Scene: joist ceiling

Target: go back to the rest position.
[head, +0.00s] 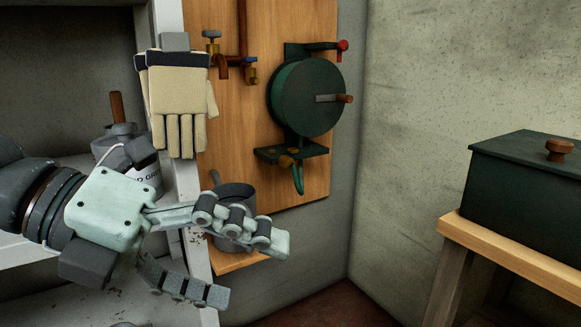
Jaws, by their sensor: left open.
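My left gripper (236,268) comes in from the left at the lower left of the head view. Its two jointed fingers are spread apart with nothing between them. The upper finger passes in front of a grey metal pot (236,192) and hides part of it. I cannot tell whether the finger touches the pot. My right gripper is not in view.
Beige gloves (180,95) hang on the white shelf frame (167,18) just above my arm. A dark green box (525,190) sits on a wooden table (510,255) at right. Floor shows between.

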